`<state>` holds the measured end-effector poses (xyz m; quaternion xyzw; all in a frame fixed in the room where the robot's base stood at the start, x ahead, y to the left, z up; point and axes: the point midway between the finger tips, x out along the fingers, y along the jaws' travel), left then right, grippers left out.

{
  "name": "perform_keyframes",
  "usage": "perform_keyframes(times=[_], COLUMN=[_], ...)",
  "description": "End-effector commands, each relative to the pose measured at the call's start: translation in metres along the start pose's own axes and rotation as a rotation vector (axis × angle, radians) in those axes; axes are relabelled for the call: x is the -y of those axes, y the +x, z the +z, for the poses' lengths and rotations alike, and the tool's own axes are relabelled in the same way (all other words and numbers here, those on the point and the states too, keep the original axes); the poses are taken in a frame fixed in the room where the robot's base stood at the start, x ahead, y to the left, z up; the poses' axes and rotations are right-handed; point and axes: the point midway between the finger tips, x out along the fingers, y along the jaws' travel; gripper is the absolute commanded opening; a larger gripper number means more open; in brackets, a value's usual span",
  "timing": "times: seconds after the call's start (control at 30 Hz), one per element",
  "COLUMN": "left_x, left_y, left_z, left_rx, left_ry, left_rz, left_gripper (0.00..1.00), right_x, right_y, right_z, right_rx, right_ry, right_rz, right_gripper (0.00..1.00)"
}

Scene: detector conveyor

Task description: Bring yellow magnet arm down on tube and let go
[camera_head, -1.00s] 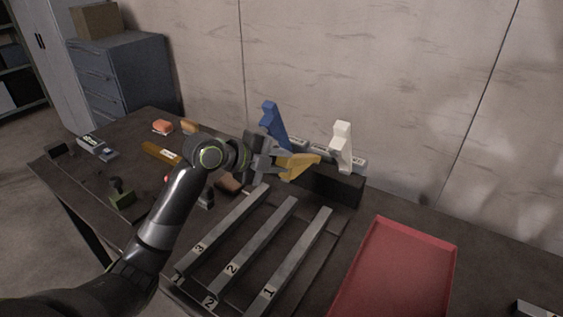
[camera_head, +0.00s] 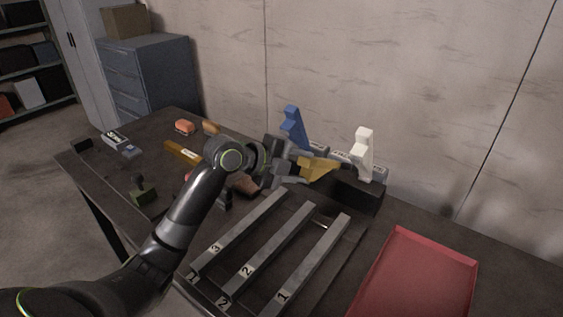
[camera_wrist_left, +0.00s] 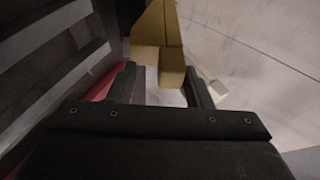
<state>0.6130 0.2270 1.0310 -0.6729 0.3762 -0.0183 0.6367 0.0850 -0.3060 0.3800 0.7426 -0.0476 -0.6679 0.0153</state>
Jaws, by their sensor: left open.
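The yellow magnet arm (camera_head: 319,168) lies low, close to level, on the dark block behind the rails. The blue arm (camera_head: 293,128) and white arm (camera_head: 364,150) on either side of it stand up. My left gripper (camera_head: 297,166) is open, at the left end of the yellow arm. In the left wrist view the yellow arm (camera_wrist_left: 158,50) shows just beyond and between my open fingers (camera_wrist_left: 160,82), with a gap to each side. I cannot clearly make out a tube; a small bright sliver (camera_head: 321,225) shows between rails 1 and 2. My right gripper is out of view.
Three numbered rails (camera_head: 270,252) slope toward the front of the table. A red tray (camera_head: 420,275) stands at the right. An orange item (camera_head: 184,127), a yellow bar (camera_head: 182,152) and a green stamp-like item (camera_head: 143,192) lie at the left.

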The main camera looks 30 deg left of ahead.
Motion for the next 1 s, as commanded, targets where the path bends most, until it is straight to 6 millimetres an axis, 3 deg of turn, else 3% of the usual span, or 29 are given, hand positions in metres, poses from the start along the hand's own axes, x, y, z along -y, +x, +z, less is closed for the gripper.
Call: perform_keyframes(times=[0.6, 1.0], left_x=[-0.001, -0.002], left_y=[-0.078, -0.119], left_z=[0.002, 0.001], left_rx=[0.006, 0.005], left_ry=[0.005, 0.003], left_rz=[0.003, 0.004], left_gripper=[0.45, 0.45], right_x=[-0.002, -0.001], right_y=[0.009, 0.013], right_z=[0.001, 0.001], right_rx=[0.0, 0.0], right_ry=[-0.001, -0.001], right_rz=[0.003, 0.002], right_gripper=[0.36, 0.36])
